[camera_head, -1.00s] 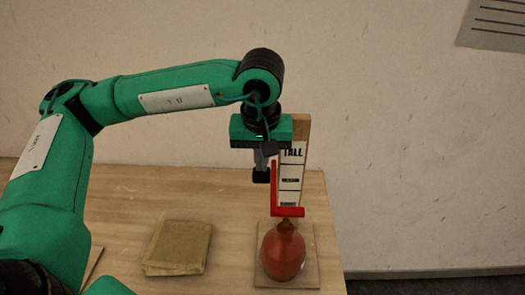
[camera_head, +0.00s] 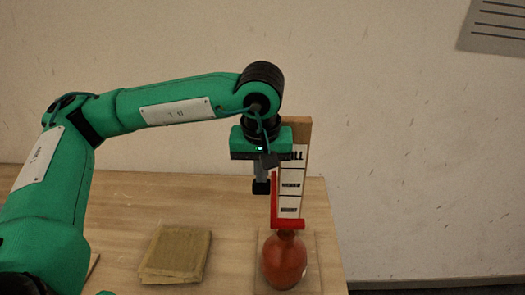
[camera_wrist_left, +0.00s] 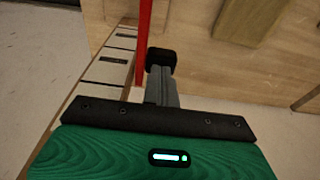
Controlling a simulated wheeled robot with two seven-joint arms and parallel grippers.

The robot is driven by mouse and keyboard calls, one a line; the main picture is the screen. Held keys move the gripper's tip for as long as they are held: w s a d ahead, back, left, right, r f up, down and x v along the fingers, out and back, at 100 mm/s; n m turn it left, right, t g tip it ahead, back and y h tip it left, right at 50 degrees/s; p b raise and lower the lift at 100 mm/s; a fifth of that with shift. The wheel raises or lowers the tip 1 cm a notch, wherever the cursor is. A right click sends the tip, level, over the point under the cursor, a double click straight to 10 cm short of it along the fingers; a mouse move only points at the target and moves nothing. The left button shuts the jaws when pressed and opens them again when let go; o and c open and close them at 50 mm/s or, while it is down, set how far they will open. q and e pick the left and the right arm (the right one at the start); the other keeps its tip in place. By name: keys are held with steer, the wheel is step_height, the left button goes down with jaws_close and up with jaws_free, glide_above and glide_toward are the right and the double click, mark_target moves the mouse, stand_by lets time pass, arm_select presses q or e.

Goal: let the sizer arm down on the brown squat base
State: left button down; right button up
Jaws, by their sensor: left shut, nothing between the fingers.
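My left gripper (camera_head: 261,187) is shut and empty, pointing down just left of the red upright. In the left wrist view the red upright (camera_wrist_left: 142,45) runs close beside the black fingertips (camera_wrist_left: 161,60); contact is unclear. My right gripper is out of view.
A stack of tan square slabs (camera_head: 175,255) lies on the wooden table (camera_head: 130,200) to the left of the base. The table between them is clear. The base stands on a thin board.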

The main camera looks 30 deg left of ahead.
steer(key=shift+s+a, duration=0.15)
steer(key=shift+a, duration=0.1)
arm_select(q)
steer(key=shift+r, duration=0.1)
